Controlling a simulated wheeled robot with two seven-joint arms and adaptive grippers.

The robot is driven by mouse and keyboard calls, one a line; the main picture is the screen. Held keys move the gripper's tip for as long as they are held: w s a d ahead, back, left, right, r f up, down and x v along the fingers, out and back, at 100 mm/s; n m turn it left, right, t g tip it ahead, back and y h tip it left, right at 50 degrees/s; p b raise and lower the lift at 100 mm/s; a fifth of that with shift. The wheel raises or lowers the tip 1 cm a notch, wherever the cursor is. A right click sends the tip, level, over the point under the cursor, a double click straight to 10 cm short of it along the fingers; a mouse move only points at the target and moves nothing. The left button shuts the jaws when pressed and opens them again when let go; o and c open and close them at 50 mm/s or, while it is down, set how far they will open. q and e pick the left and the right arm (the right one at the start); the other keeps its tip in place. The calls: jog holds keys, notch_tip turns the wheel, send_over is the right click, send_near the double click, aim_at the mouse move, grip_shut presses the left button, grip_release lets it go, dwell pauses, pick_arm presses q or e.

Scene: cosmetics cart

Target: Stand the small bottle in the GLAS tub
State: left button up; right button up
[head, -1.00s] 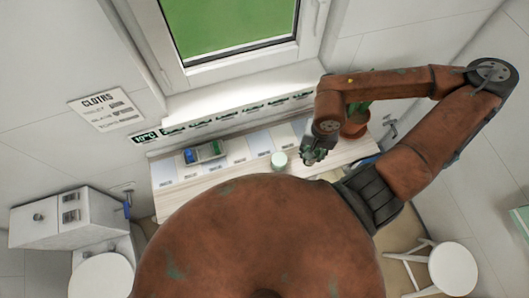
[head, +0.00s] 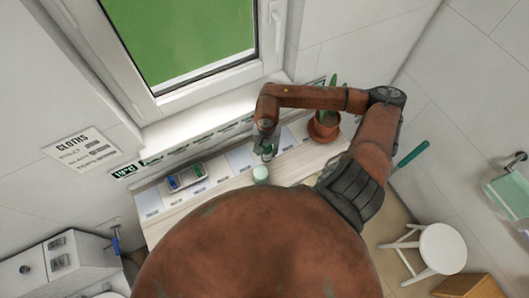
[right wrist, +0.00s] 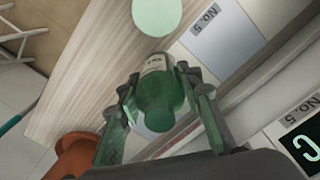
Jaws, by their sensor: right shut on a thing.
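My right gripper (head: 266,152) is over the counter, close beside a round pale mint pot (head: 260,174). In the right wrist view my right gripper (right wrist: 160,110) is shut on a small green bottle (right wrist: 154,92) with a white label, its dark green round end facing the camera. The mint pot's round top (right wrist: 157,14) shows just beyond the bottle, apart from it in the picture. A grey tub (head: 201,172) with blue and green things in it stands further left on the counter. I cannot read the word GLAS anywhere. My left gripper is out of view.
Numbered pale cards (right wrist: 206,26) lie in a row on the wooden counter (right wrist: 100,65). A potted cactus (head: 324,128) stands at the counter's right end. A window is behind, and a white stool (head: 442,247) stands on the floor at right.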

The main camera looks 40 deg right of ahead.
aim_at(264, 154)
jog(key=shift+w+f, duration=0.45)
notch_tip(264, 154, down, 3)
jog(key=shift+p, duration=0.85)
jog(key=shift+f, duration=0.15)
jog(key=shift+f, duration=0.1)
jog(key=shift+f+b, duration=0.1)
jog(key=shift+b, duration=0.2)
jog(key=o, duration=1.2)
